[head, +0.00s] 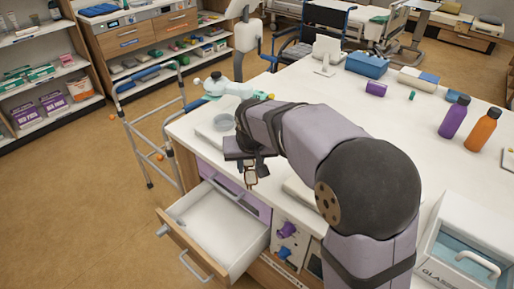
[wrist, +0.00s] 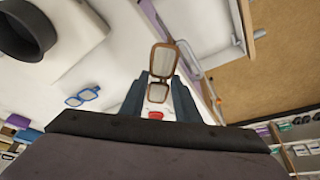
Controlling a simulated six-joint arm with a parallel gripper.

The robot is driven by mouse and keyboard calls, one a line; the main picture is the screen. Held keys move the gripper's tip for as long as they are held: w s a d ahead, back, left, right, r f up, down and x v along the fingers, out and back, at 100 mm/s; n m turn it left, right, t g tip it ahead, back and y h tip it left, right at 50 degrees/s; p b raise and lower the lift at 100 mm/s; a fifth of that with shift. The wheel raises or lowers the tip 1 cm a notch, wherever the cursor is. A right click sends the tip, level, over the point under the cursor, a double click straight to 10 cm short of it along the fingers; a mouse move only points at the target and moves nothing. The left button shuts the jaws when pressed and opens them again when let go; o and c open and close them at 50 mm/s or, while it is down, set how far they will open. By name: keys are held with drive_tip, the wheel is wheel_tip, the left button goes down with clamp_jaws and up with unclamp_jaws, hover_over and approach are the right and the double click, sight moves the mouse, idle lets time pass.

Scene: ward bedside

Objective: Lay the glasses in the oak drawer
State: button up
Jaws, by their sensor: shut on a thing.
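My gripper (head: 250,178) is shut on a pair of brown-framed glasses (head: 250,175), near the counter's front edge and above the back of the open oak drawer (head: 177,240). In the wrist view, the glasses (wrist: 162,60) stick out beyond the fingertips (wrist: 159,92), one lens farther out than the other. The drawer is pulled out, with an oak front, a metal handle and a pale inside that looks empty where it shows. Part of the gripper is hidden behind my arm in the head view.
A purple drawer front (head: 236,184) is behind the oak drawer. Blue-framed glasses (wrist: 83,96) lie on the white counter. Purple (head: 454,117) and orange (head: 483,130) bottles stand at right, near a clear-fronted box labelled GLASS (head: 440,270). A walker (head: 150,125) stands left.

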drive_tip(key=shift+s+a+f+n+y, duration=0.15)
drive_tip(key=shift+s+f+n, duration=0.05)
drive_tip(key=shift+s+n, duration=0.2)
drive_tip(key=shift+s+a+f+n+y, duration=0.15)
drive_tip(key=shift+s+n, duration=0.2)
drive_tip(key=shift+n, duration=0.05)
drive_tip(key=s+a+f+m+h, duration=0.35)
drive_tip(key=a+f+m, duration=0.35)
drive_tip(key=a+f, duration=0.85)
drive_tip(key=d+m+g, duration=0.1)
drive_tip(key=d+m, duration=0.3)
drive_tip(key=d, duration=0.3)
drive_tip(key=shift+d+r+h, duration=0.15)
drive_tip(key=shift+r+h, duration=0.15)
drive_tip(key=shift+h, duration=0.05)
drive_tip(key=shift+f+b, duration=0.15)
drive_tip(key=shift+b, duration=0.2)
wheel_tip(320, 180, down, 14)
drive_tip(key=b, duration=1)
drive_tip(key=shift+b, duration=0.3)
drive_tip(key=shift+f+b, duration=0.35)
drive_tip(key=shift+b, duration=0.3)
drive_tip(key=o, duration=1.5)
